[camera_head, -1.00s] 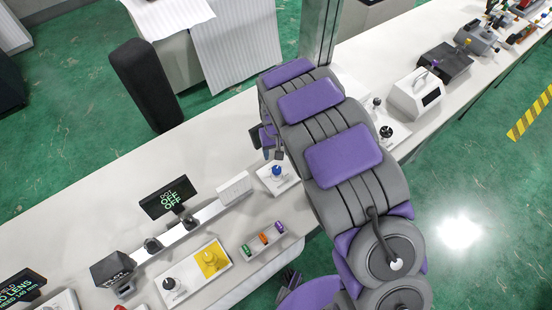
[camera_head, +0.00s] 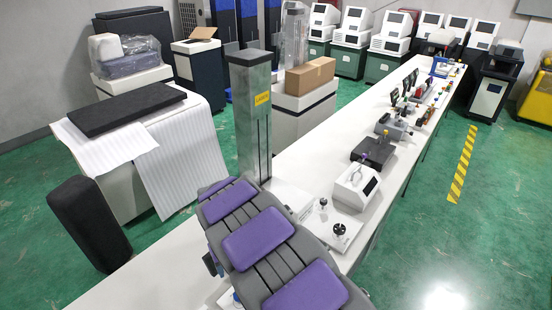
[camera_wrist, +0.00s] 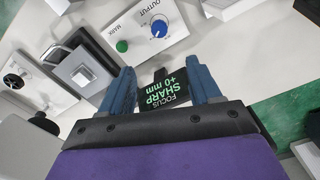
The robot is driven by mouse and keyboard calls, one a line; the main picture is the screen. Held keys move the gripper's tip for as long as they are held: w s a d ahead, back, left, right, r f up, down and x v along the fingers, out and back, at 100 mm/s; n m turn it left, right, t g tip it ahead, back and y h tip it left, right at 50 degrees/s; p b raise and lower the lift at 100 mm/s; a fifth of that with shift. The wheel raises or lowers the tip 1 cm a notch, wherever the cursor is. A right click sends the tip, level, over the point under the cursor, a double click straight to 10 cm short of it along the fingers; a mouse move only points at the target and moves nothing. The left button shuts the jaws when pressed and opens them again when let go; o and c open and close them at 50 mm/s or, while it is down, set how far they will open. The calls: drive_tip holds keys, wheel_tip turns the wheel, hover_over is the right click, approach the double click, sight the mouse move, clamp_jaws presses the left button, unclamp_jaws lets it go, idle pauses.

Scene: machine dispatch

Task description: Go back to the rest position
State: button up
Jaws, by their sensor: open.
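My gripper (camera_wrist: 163,92) shows in the wrist view with its two blue fingers apart. A small dark display (camera_wrist: 163,88) reading "FOCUS SHARP +0 mm" shows between the fingers; how far it is from them I cannot tell. In the head view my purple and grey arm (camera_head: 262,245) reaches over the long white bench (camera_head: 150,270). The gripper itself is hidden in that view.
In the wrist view, a white panel with a blue knob (camera_wrist: 158,28) and a green button (camera_wrist: 122,46) lies past the fingers. A metal column (camera_head: 252,120) stands close by the arm. Devices line the bench, including a white box (camera_head: 356,187). Green floor is free at right.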

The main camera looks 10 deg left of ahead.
drive_tip(key=s+d+r+m+b, duration=0.2)
drive_tip(key=d+r, duration=0.3)
drive_tip(key=d, duration=0.6)
drive_tip(key=s+d+r+m+b, duration=0.25)
drive_tip(key=d+r, duration=0.25)
drive_tip(key=d, duration=0.7)
drive_tip(key=s+d+m+g+b, duration=0.1)
drive_tip(key=s+d+m, duration=0.1)
drive_tip(key=s+d, duration=0.5)
drive_tip(key=s+d+m+b, duration=0.1)
drive_tip(key=s+d, duration=0.6)
drive_tip(key=s, duration=0.8)
drive_tip(key=shift+s+r+m+g+b, duration=0.2)
drive_tip(key=shift+r+m+g+b, duration=0.2)
drive_tip(key=shift+b, duration=0.35)
drive_tip(key=shift+c, duration=0.4)
